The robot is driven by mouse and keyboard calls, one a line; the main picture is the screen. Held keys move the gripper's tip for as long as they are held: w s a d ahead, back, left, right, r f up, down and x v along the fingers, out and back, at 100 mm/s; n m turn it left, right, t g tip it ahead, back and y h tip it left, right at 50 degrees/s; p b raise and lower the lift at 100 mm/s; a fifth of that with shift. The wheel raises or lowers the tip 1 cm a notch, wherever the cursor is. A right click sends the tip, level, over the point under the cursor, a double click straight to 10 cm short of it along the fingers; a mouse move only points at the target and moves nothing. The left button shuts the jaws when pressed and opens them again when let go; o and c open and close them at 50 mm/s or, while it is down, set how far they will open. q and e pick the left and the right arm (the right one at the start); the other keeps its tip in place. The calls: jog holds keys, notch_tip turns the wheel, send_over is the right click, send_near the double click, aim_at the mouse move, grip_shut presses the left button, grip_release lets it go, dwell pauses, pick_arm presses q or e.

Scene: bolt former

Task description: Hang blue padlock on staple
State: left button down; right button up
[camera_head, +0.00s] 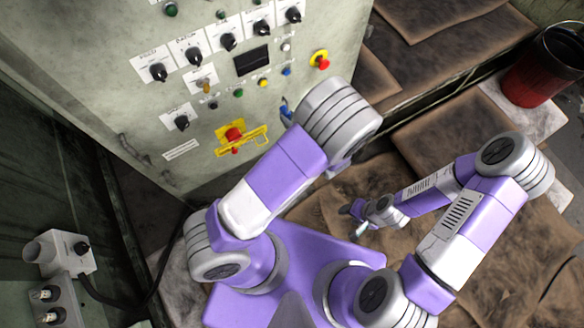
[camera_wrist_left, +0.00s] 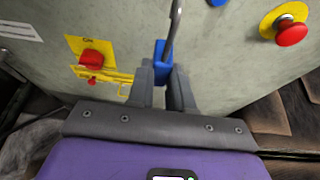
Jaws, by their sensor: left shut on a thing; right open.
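The blue padlock (camera_wrist_left: 161,55) is in my left gripper (camera_wrist_left: 164,80), which is shut on its body. Its grey shackle (camera_wrist_left: 176,18) points up, away from the fingers. In the head view a small part of the padlock (camera_head: 284,109) shows beside my left arm, which hides most of that gripper. A yellow plate with a red knob and a yellow hasp bar (camera_head: 254,134) is on the cabinet front, left of the padlock; it also shows in the left wrist view (camera_wrist_left: 112,75). The staple itself is too small to make out. My right gripper (camera_head: 352,236) is open and low, away from the cabinet.
The grey cabinet (camera_head: 215,105) carries several knobs and buttons. A red emergency button on yellow (camera_head: 320,61) sits right of the padlock. A red bucket (camera_head: 535,75) stands at the far right. A grey socket box (camera_head: 62,254) is at lower left.

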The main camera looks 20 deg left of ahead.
pick_arm(q)
jog(key=s+d+f+b, duration=0.1)
jog(key=s+f+b, duration=0.3)
jog(key=f, duration=0.5)
jog(key=s+d+f+b, duration=0.1)
jog(key=s+f+b, duration=0.25)
jog(key=f, duration=0.45)
jog(key=s+d+f+b, duration=0.1)
jog(key=s+f+b, duration=0.3)
jog(key=f, duration=0.5)
jog(key=w+r+x, duration=0.1)
jog(key=r+x, duration=0.1)
jog(key=x, duration=1.3)
jog(key=shift+w+a+r, duration=0.25)
jog(key=shift+r, duration=0.05)
jog(key=c, duration=0.9)
grip_release()
jog(key=shift+c, duration=0.2)
jog(key=shift+d, duration=0.1)
jog(key=p+v, duration=0.2)
jog(key=v, duration=0.5)
jog(key=shift+s, duration=0.25)
